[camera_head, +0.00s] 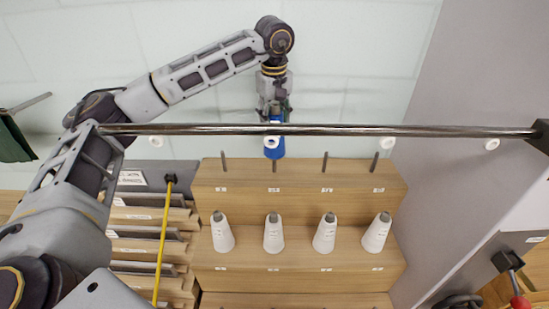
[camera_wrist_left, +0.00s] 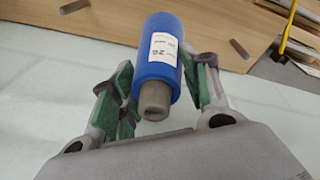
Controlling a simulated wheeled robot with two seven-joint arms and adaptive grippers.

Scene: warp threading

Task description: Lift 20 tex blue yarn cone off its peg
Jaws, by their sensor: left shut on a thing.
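The blue yarn cone (camera_head: 274,148) hangs in my left gripper (camera_head: 274,112), beyond the top shelf's back edge in the head view. In the left wrist view the cone (camera_wrist_left: 157,75) shows a white label and a grey core tip, between the green-padded fingers of the left gripper (camera_wrist_left: 160,92). The gripper is shut on it. An empty grey peg (camera_head: 275,164) shows bare just in front of the cone, so the cone looks clear of it. My right gripper is in neither view.
A wooden stepped rack (camera_head: 300,185) has several bare pegs on top. Several white cones, including one (camera_head: 273,235), stand on the lower step. A yellow-shafted tool (camera_head: 163,240) stands at left.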

